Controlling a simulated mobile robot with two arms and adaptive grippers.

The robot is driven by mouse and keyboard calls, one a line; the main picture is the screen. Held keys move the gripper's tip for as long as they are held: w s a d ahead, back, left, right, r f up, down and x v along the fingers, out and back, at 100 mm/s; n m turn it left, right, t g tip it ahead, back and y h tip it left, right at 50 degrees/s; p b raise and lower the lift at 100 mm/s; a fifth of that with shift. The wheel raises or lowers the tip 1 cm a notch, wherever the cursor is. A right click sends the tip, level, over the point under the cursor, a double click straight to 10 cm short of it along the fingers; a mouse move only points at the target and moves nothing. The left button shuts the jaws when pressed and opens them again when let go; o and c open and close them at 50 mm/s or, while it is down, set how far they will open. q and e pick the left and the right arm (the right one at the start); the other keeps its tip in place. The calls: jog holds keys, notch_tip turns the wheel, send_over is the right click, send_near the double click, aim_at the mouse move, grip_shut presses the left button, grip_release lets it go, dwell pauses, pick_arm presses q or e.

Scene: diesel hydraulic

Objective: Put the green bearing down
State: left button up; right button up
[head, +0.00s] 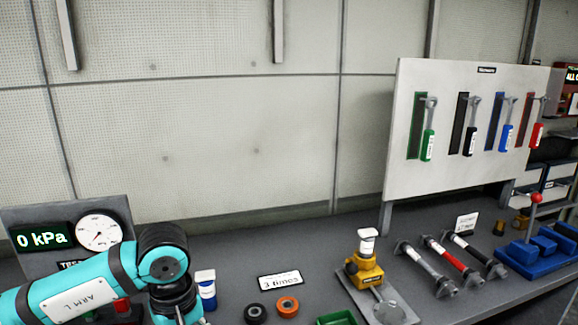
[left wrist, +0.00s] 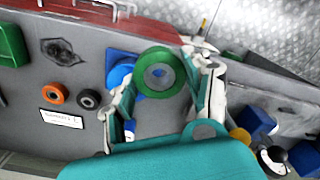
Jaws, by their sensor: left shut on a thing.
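The green bearing (left wrist: 160,72) is a thick green ring. In the left wrist view it sits between the fingers of my left gripper (left wrist: 163,85), which is shut on it. A blue object (left wrist: 117,73) lies behind the bearing in that view, and some blue shows by its hole. I cannot tell whether the bearing touches it. In the head view my left arm (head: 85,292) comes in at the lower left, and its gripper and the bearing are out of frame. My right gripper is in neither view.
An orange ring (head: 287,306), a black ring (head: 255,314), a sign (head: 280,280) and a green tray (head: 337,319) are on the grey bench. A blue bottle (head: 207,293) stands beside my arm. A yellow device (head: 366,273) and several rods (head: 453,259) are farther right.

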pick_arm(q)
jog(key=s+a+f+m, duration=0.1)
jog(key=s+f+m, duration=0.3)
jog(key=s+m, duration=0.3)
jog(key=shift+s+a+f+m, duration=0.3)
jog(key=shift+s+m, duration=0.05)
jog(key=shift+m, duration=0.85)
